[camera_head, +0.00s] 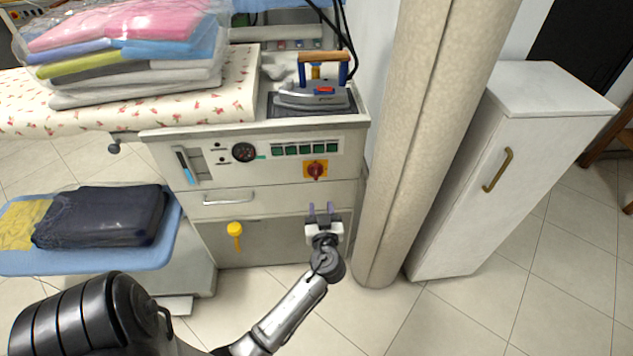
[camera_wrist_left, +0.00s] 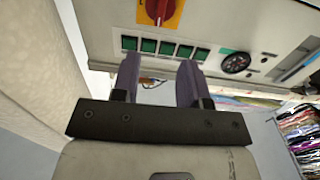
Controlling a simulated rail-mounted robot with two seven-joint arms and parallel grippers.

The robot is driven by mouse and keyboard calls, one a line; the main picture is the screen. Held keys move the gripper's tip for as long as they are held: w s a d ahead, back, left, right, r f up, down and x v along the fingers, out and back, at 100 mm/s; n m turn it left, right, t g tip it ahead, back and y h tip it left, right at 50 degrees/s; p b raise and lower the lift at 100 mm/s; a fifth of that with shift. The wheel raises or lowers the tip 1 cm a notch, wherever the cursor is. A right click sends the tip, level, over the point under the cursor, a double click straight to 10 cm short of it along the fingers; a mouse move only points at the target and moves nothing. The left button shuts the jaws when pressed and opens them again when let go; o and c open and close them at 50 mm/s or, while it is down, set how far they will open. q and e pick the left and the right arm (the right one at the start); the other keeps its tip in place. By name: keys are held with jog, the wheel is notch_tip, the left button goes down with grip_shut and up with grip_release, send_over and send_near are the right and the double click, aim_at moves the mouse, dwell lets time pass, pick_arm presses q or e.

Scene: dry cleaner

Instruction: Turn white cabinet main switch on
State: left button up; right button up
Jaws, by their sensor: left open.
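The white cabinet (camera_head: 272,190) stands in the middle of the head view, with a control panel on its upper front. The main switch is a red rotary knob on a yellow plate (camera_head: 316,170) at the panel's right. The red knob (camera_wrist_left: 158,8) also shows at the top edge of the wrist view, partly cut off. My left gripper (camera_head: 321,208) is open and empty, in front of the cabinet below the knob and apart from it. Its two purple fingers (camera_wrist_left: 158,82) point toward the panel in the wrist view. My right gripper is not in view.
A row of green buttons (camera_head: 305,149) and a round gauge (camera_head: 244,152) are left of the knob. An iron (camera_head: 314,92) rests on top. A beige column (camera_head: 408,130) stands close right, beside another white cabinet (camera_head: 520,150). A yellow knob (camera_head: 235,229) sits lower left.

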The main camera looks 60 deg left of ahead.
aim_at(316, 175)
pick_arm(q)
jog(key=b+x, duration=0.2)
jog(key=x, duration=0.9)
jog(key=shift+w+b, duration=0.1)
jog(key=shift+b, duration=0.2)
jog(key=shift+w+a, duration=0.3)
jog(key=shift+a, duration=0.35)
jog(key=shift+c, duration=0.2)
grip_shut()
